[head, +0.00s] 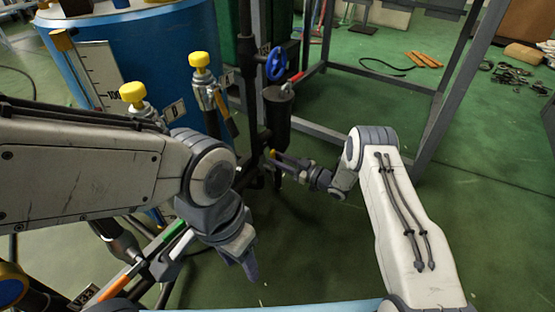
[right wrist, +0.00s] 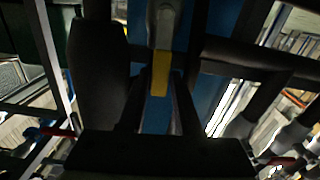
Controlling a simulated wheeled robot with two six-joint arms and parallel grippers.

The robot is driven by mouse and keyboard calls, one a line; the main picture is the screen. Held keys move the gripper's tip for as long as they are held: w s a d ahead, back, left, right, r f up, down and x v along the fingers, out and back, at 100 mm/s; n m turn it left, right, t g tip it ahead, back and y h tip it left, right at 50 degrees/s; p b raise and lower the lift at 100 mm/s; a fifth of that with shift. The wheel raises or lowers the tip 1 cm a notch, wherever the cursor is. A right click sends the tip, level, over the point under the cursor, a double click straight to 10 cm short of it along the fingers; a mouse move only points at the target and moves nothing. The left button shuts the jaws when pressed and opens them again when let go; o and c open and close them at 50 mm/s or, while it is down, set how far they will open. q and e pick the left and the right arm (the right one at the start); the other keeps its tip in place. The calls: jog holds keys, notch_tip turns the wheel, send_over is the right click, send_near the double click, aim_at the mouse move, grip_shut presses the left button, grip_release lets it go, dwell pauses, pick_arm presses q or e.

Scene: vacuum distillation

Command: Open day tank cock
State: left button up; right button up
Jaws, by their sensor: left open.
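A yellow lever handle (right wrist: 159,75) with a grey metal stem above it shows in the right wrist view, between the two dark fingers of my right gripper (right wrist: 160,105). A gap seems to show on each side of the handle, so the fingers look open around it. In the head view, my right gripper (head: 278,160) points left, beside a dark vertical pipe and a small yellow part. My left gripper (head: 250,266) is open and empty, pointing down over the floor. I cannot tell which fitting is the day tank cock.
A blue tank (head: 150,55) stands at the upper left, with two yellow-capped fittings (head: 200,62) near it. A blue handwheel (head: 276,66), a red lever (head: 293,82) and a black cylinder (head: 277,115) are behind my right gripper.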

jog(key=shift+o, duration=1.2)
jog(key=p+v, duration=0.4)
jog(key=v, duration=0.6)
jog(key=shift+s+d, duration=0.2)
jog(key=shift+d, duration=0.05)
